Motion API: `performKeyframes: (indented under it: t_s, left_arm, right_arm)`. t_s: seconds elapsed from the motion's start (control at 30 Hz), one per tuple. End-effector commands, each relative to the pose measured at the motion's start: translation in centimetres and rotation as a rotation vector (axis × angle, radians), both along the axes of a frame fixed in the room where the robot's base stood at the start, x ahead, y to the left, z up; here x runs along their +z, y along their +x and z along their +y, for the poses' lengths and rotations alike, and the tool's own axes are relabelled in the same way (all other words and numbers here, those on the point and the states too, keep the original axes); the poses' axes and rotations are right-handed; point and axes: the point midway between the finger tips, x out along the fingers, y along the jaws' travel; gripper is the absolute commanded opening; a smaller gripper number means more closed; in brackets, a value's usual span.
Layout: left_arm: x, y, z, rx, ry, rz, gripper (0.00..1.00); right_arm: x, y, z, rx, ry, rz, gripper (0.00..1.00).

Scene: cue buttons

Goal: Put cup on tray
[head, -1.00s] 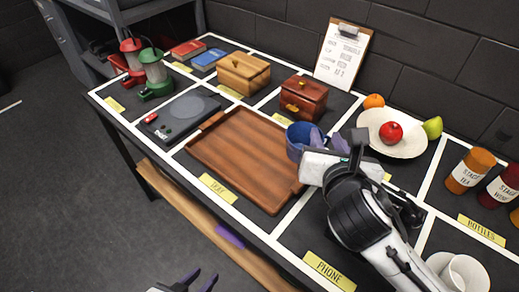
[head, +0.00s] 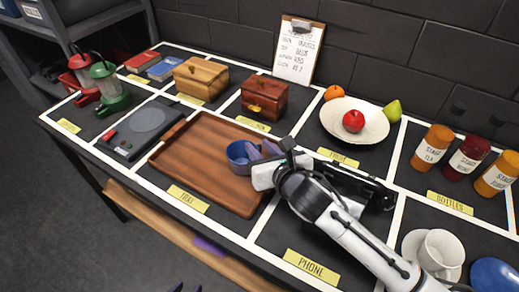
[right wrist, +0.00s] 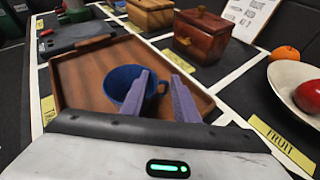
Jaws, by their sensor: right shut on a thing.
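A blue cup (head: 240,155) is over the right part of the brown wooden tray (head: 192,160) in the head view. It also shows in the right wrist view (right wrist: 122,84), upright over the tray (right wrist: 80,75). My right gripper (head: 262,152) is shut on the cup at its right side, with purple fingers; the fingers also show in the right wrist view (right wrist: 165,95). I cannot tell whether the cup's base touches the tray. My left gripper (head: 186,287) shows only as dark fingertips at the bottom edge.
A white cup on a saucer (head: 438,250) stands at the lower right. A fruit plate (head: 345,125), bottles (head: 467,158) and two wooden boxes (head: 264,97) stand around the tray. A dark hotplate (head: 140,130) is left of it. The tray's left part is bare.

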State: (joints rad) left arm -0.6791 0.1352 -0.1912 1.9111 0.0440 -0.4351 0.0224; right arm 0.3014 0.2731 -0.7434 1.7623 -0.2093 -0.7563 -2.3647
Motion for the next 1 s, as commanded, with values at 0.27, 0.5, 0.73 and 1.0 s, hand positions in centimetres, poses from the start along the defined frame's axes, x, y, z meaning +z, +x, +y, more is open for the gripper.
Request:
performKeyframes:
  t_s: [0.27,0.5,0.73,1.0]
  left_arm:
    - [-0.3,-0.4,0.0,0.0,0.001,0.008,0.31]
    - [-0.3,-0.5,0.1,0.0,0.002,0.011,0.31]
    - [-0.4,-0.5,0.1,0.0,0.002,0.012,0.31]
    - [-0.1,-0.6,0.1,0.0,0.002,0.013,0.31]
  right_arm:
    - [-0.1,0.1,0.0,0.0,0.002,-0.004,0.02]
    - [-0.4,0.0,0.0,0.0,0.001,-0.002,0.49]
    - [-0.4,0.0,0.0,0.0,0.001,-0.002,0.49]
    - [0.6,-1.8,-0.7,0.001,-0.001,-0.002,0.49]
